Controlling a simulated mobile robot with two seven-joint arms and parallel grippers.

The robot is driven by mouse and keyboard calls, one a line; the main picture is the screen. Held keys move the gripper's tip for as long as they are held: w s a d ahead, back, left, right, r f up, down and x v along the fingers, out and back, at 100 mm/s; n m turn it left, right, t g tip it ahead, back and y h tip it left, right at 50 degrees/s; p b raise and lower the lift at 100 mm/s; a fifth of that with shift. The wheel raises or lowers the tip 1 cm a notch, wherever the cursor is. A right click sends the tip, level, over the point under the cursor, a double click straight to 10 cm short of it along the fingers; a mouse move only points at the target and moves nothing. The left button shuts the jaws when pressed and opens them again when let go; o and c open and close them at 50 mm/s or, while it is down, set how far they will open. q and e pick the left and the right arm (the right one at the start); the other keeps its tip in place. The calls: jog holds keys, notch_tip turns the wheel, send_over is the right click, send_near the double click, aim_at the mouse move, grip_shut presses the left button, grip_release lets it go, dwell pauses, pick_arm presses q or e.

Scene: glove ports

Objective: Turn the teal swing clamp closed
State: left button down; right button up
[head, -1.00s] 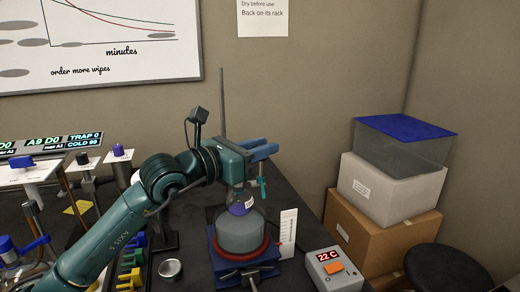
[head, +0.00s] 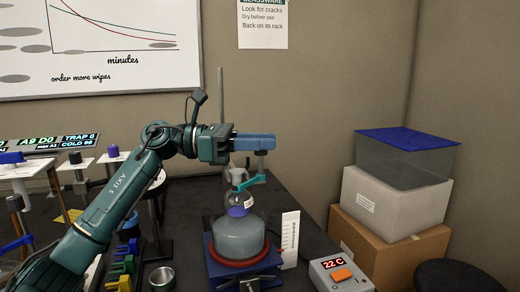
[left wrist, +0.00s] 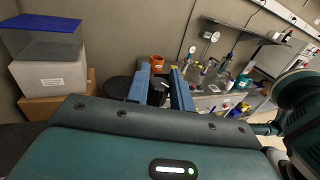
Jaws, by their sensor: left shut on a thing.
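The teal swing clamp (head: 251,183) shows in the head view as a teal arm below my left gripper (head: 272,143), above the glass flask. Its teal arm now points left and slightly down, across the flask's neck. My left gripper's blue fingers reach right and are shut on the top of the clamp, with a grey stem below them. In the left wrist view the two blue fingers (left wrist: 160,88) stand parted; the held part is hard to make out there. My right gripper is not in view.
A metal cup (head: 161,277) is at left. Stacked boxes (head: 385,205) stand beyond the bench.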

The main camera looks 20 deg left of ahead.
pick_arm(q)
jog(key=m+g, duration=0.1)
jog(key=g, duration=0.1)
jog(key=shift+r+m+g+h+p, duration=0.1)
jog(key=shift+m+g+h+p, duration=0.2)
jog(key=shift+m+g, duration=0.1)
jog(key=m+g+p, duration=0.1)
jog(key=g, duration=0.1)
jog(key=shift+w+m+g, duration=0.1)
jog(key=shift+m+g, duration=0.3)
jog(key=m+g, duration=0.1)
jog(key=g, duration=0.1)
jog(key=shift+m+g+p, duration=0.3)
jog(key=shift+p, duration=0.05)
jog(key=shift+m+g+y+p, duration=0.55)
jog(key=shift+m+g, duration=0.35)
jog(key=shift+g, duration=0.4)
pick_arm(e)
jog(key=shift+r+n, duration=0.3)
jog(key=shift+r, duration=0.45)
pick_arm(q)
jog(key=shift+f+g, duration=0.2)
jog(key=shift+g, duration=0.1)
jog(key=c, duration=1.3)
grip_release()
jog(key=shift+o, duration=0.2)
